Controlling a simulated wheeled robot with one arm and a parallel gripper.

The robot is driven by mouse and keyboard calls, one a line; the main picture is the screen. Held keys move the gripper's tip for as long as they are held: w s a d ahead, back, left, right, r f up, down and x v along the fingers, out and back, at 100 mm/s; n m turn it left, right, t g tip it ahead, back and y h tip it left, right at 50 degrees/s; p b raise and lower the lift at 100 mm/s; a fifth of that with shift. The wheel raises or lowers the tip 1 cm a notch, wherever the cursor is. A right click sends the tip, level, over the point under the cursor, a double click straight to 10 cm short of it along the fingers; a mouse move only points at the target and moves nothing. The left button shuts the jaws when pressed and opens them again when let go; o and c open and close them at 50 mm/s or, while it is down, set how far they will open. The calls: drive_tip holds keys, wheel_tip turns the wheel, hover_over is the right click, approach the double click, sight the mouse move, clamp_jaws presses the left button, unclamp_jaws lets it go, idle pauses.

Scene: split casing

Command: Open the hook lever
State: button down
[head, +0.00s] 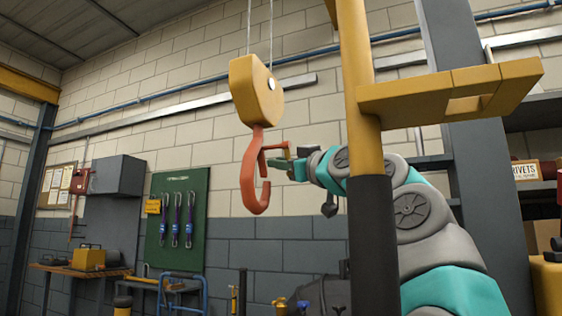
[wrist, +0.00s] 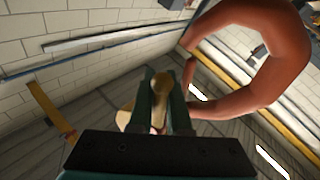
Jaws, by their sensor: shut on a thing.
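The orange-red hook (head: 249,182) hangs point-up below a yellow hook block (head: 257,92). Its lever (head: 272,147) sticks out to the right near the top of the hook's mouth. A thin bar runs down from it towards the hook tip; whether they touch is unclear. My gripper (head: 289,160) is right of the hook, at the lever's outer end. In the wrist view, my gripper's dark green fingers (wrist: 158,105) are shut on a brass-coloured piece of the lever (wrist: 160,98), mostly hidden between them. The hook's thick curve (wrist: 275,85) shows at the right.
A yellow post (head: 358,75) with a yellow bracket (head: 450,95) stands right of the hook, overlapping my arm in the picture. Two cables (head: 248,28) run up from the block. A green tool board (head: 177,220) hangs on the wall behind. The space left of the hook looks clear.

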drive_tip(key=shift+m, duration=0.4)
drive_tip(key=shift+s+a+f+m+g+h+p, duration=0.15)
drive_tip(key=shift+s+m+g+h+p, duration=0.1)
drive_tip(key=shift+m+h+p, duration=0.45)
drive_tip(key=shift+s+f+m+g+h+p, duration=0.25)
drive_tip(key=shift+m+p, duration=0.3)
drive_tip(key=shift+m, duration=0.35)
drive_tip(key=shift+s+a+f+m+g+h+p, duration=0.1)
drive_tip(key=shift+s+m+g+h+p, duration=0.1)
drive_tip(key=shift+m+h+p, duration=0.5)
drive_tip(key=c, duration=1.2)
unclamp_jaws()
drive_tip(key=shift+o, duration=0.2)
drive_tip(key=shift+s, duration=0.1)
